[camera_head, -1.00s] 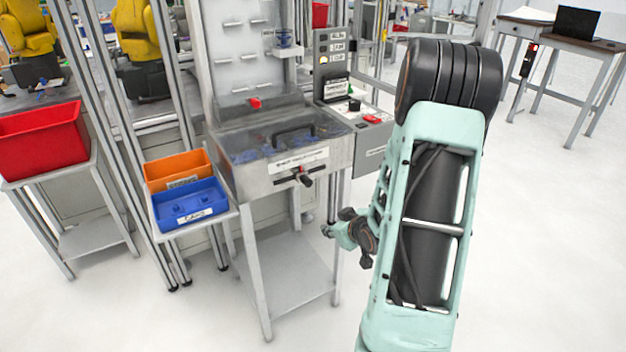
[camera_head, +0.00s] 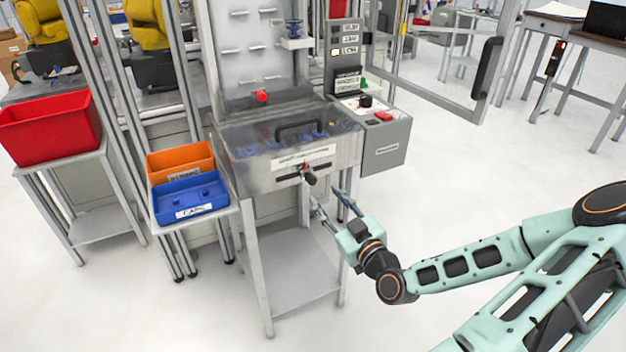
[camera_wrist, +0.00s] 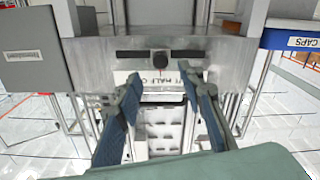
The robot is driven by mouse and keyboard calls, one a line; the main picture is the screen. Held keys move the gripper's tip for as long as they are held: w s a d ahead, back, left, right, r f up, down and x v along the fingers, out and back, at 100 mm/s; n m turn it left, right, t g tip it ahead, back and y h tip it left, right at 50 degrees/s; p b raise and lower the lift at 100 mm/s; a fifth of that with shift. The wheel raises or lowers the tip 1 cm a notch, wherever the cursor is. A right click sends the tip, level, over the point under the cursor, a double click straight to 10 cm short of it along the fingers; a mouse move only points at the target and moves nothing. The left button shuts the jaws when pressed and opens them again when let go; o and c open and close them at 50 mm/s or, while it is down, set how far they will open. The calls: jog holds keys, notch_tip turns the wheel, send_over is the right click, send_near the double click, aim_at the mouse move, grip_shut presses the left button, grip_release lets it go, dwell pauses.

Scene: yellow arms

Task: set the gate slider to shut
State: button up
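The gate slider is a dark knob (camera_head: 309,178) in a horizontal black slot on the front of the metal station (camera_head: 262,178). In the wrist view the knob (camera_wrist: 160,62) stands near the middle of the slot. A small red mark shows by the knob in the head view. My gripper (camera_head: 331,200) is in front of the station, just below and right of the knob. Its two dark fingers are spread and empty. In the wrist view my gripper (camera_wrist: 161,90) points at the station, with the knob seen between and beyond the fingertips. No contact is visible.
A grey control box (camera_head: 384,140) with a red button adjoins the station's right side. An orange bin (camera_head: 180,163) and a blue bin (camera_head: 190,199) stand on a side table at left. A red bin (camera_head: 50,135) is farther left.

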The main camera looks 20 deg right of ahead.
aim_at(314, 183)
jog(key=w, duration=0.9)
jog(key=shift+w+a, duration=0.2)
jog(key=shift+w, duration=0.15)
jog(key=shift+f, duration=0.1)
grip_shut()
